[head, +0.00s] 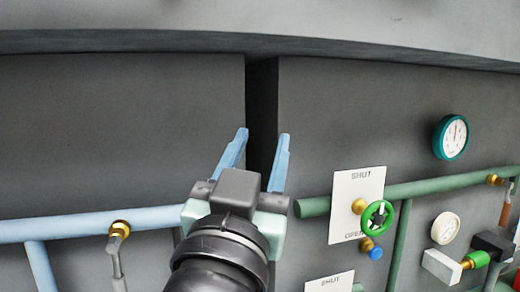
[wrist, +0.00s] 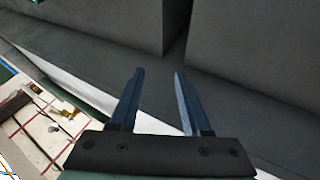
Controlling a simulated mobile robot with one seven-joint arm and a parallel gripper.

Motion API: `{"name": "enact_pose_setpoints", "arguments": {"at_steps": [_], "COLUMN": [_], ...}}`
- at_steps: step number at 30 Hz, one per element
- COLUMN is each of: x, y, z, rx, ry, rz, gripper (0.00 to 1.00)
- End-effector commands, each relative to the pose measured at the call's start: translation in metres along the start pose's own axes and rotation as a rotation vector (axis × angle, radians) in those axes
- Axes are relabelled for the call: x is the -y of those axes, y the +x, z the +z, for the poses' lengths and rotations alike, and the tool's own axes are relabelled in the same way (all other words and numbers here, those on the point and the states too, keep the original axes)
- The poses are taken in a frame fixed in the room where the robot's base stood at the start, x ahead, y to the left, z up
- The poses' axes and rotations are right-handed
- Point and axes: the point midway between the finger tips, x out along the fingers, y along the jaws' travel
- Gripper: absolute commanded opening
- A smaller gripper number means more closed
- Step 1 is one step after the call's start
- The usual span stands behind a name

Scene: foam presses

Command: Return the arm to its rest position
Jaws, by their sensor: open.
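My gripper (head: 262,137) is in the middle of the head view, in front of the dark gap between two grey panels. Its two blue fingers are apart with nothing between them. In the wrist view my gripper (wrist: 159,72) also shows open and empty, with a grey surface and blocky grey panels beyond the fingertips. My arm comes up from the bottom of the head view. Whether the fingertips touch anything cannot be told, but they appear clear.
A green pipe (head: 455,183) with a green handwheel (head: 378,218) and a SHUT/OPEN plate (head: 345,190) lies right of my gripper. A teal-rimmed gauge (head: 451,137) sits above. A blue pipe (head: 70,226) with a brass-fitted valve (head: 119,230) runs at left.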

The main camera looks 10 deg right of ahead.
Motion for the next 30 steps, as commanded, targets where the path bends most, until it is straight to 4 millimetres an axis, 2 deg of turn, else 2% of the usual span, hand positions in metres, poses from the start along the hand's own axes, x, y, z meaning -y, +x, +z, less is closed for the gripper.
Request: {"name": "enact_pose_setpoints", "arguments": {"at_steps": [4,7,11,15,18,21,30], "x": [0.000,0.007,0.025,0.041,0.046,0.048,0.048], "y": [0.000,-0.006,-0.028,-0.058,-0.073,-0.079,-0.078], "z": [-0.001,-0.014,-0.055,-0.098,-0.115,-0.121,-0.121], "rx": [-0.002,-0.041,-0.167,-0.305,-0.363,-0.384,-0.382], "ry": [0.001,0.014,0.054,0.097,0.118,0.125,0.126], "rz": [-0.002,-0.047,-0.180,-0.308,-0.359,-0.377,-0.376], "gripper": [0.47,0.47,0.47,0.47,0.47,0.47,0.47]}}
